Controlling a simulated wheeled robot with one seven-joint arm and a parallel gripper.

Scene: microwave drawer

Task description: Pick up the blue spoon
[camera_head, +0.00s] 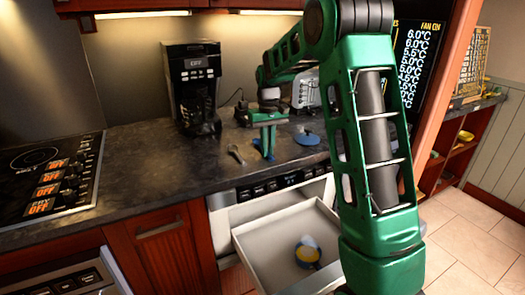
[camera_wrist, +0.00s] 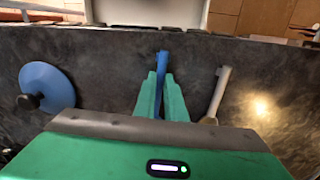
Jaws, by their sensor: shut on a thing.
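The blue spoon (camera_wrist: 162,68) is on the dark countertop in the wrist view, its handle reaching out between my green fingertips. My gripper (camera_wrist: 161,85) is shut on it, with one finger on each side. In the head view my gripper (camera_head: 268,155) is low at the counter, and a little of the blue spoon (camera_head: 257,143) shows beside the fingers. The rest of the spoon is hidden by the fingers and gripper body. I cannot tell whether it is clear of the counter.
A grey spoon-like utensil (camera_head: 236,154) lies left of my gripper. A blue lid with a dark knob (camera_head: 307,138) lies to the right. A coffee maker (camera_head: 193,88) and a toaster (camera_head: 306,92) stand behind. Below, an open drawer (camera_head: 285,240) holds a yellow and blue item.

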